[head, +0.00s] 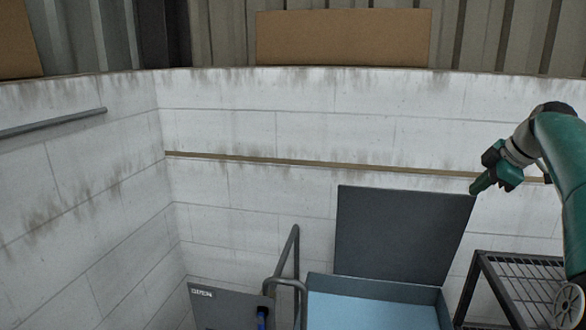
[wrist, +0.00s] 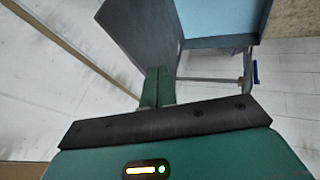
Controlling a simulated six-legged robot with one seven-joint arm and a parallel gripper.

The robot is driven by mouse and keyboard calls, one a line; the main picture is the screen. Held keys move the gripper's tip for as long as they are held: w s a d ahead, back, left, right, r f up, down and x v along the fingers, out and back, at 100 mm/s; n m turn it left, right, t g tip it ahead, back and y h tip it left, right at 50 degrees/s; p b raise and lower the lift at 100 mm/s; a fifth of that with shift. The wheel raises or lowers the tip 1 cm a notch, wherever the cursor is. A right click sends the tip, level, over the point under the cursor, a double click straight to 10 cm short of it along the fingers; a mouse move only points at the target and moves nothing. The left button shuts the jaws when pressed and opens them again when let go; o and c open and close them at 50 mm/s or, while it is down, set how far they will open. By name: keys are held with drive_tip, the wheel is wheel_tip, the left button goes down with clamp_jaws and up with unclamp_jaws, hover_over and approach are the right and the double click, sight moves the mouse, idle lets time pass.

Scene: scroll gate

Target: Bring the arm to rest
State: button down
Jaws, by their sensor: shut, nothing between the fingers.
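My arm (head: 560,150) comes in from the right edge of the head view, bent over at its top. My gripper (head: 476,191) is at its end, pointing down and left, in front of the block wall and beside the upper right corner of a raised dark panel. In the wrist view, the green fingers of my gripper (wrist: 158,88) are together, with nothing visible between them. The gripper looks apart from the panel, though the exact gap is hard to judge.
The dark raised panel (head: 402,235) stands behind an open box with a light blue inside (head: 370,312). A black wire rack (head: 520,285) stands at the right. A grey tubular rail (head: 290,262) and a dark lettered panel (head: 215,305) stand left of the box. White block walls (head: 300,120) enclose the place.

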drive_tip(key=s+a+f+m+g+h, duration=0.1)
drive_tip(key=s+a+m, duration=0.2)
drive_tip(key=s+a, duration=0.55)
drive_tip(key=s+a+f+m+h, duration=0.1)
drive_tip(key=s+a+m, duration=0.2)
drive_tip(key=a, duration=1)
drive_tip(key=s+a+f+m, duration=0.3)
drive_tip(key=s+f, duration=0.4)
drive_tip(key=s, duration=0.3)
drive_tip(key=s+a+f+m, duration=0.4)
drive_tip(key=s+f, duration=0.3)
drive_tip(key=s, duration=0.4)
drive_tip(key=shift+s+f+m+t+h, duration=0.2)
drive_tip(key=shift+f+m+t+h, duration=0.15)
drive_tip(key=shift+m, duration=0.25)
drive_tip(key=shift+d, duration=0.2)
